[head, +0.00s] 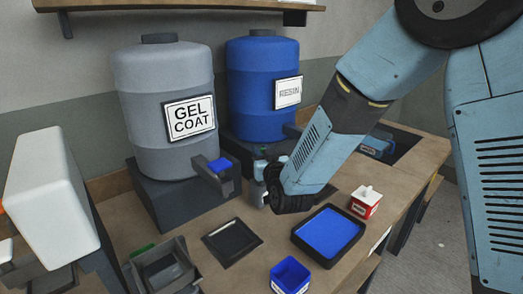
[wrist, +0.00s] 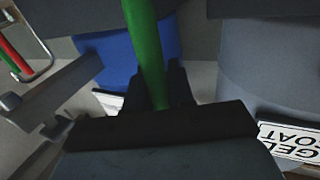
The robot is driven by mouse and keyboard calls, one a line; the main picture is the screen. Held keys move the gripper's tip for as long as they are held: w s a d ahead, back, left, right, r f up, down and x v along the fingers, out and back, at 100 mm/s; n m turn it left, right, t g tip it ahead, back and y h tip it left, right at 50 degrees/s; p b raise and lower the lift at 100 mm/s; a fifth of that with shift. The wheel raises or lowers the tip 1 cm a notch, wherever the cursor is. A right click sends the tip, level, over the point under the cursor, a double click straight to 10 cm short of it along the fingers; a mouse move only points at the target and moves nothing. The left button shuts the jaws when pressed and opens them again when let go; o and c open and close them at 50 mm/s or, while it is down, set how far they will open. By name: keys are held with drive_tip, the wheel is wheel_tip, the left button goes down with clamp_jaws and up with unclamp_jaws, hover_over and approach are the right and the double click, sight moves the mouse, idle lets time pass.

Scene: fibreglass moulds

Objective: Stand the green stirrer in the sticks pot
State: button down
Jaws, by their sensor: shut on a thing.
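The green stirrer (wrist: 147,45) is a plain green stick that runs up through the middle of the wrist view. My gripper (wrist: 162,88) is shut on it, with one dark finger on each side. In the head view my wrist and forearm hide most of the gripper, and the stirrer cannot be made out clearly there. A small open blue pot (head: 290,275) stands at the front of the bench, apart from my gripper. Its label is too small to read, so I cannot tell whether it is the sticks pot.
A grey GEL COAT drum (head: 165,105) and a blue RESIN drum (head: 262,85) stand on dark stands behind. A blue-filled tray (head: 329,232), a red and white container (head: 365,202), a dark flat tray (head: 232,242) and a grey bin (head: 163,268) crowd the bench.

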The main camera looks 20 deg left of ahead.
drive_tip(key=c, duration=0.9)
unclamp_jaws()
